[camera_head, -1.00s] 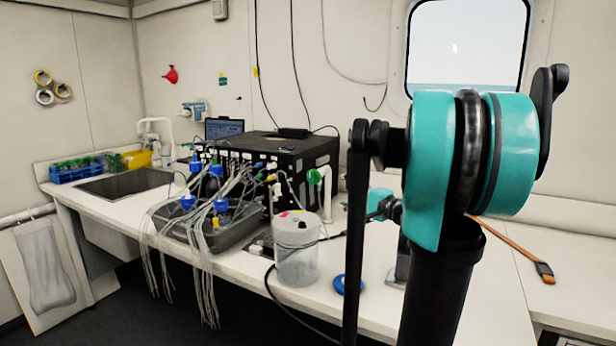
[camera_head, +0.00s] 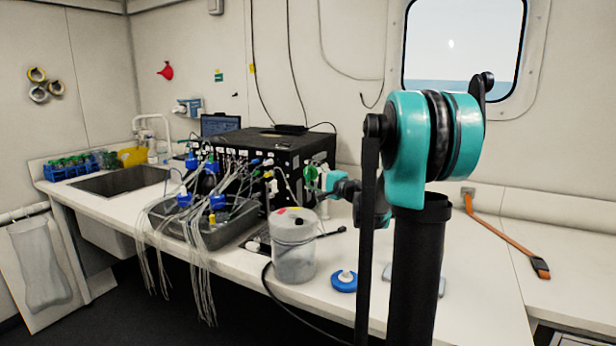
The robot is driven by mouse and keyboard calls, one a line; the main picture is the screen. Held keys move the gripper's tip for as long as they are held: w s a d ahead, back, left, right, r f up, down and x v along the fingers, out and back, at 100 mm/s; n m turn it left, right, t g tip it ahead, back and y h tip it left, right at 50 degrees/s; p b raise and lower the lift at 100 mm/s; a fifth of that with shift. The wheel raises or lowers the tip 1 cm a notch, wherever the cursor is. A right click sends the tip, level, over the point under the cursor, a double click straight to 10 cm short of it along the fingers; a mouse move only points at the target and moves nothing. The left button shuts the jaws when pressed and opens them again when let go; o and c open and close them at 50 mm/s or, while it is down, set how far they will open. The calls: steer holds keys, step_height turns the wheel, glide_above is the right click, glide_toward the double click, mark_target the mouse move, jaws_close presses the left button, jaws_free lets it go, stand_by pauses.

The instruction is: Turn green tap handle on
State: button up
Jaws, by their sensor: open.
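The green tap handle (camera_head: 311,173) is small and sits at the front right of the black box (camera_head: 306,152), above the counter. My gripper (camera_head: 317,184) is at the handle, on its right side in the picture. It overlaps the handle's edge, and I cannot tell whether they touch. The gripper is small and partly hidden by its own wrist, but its jaws are open. The white pipework (camera_head: 323,208) under the handle is partly covered.
A blue tape roll (camera_head: 344,281) lies on the counter (camera_head: 262,270). An orange strap (camera_head: 507,236) lies at right.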

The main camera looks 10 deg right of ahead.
steer(key=shift+x, duration=0.85)
steer(key=c, duration=1.2)
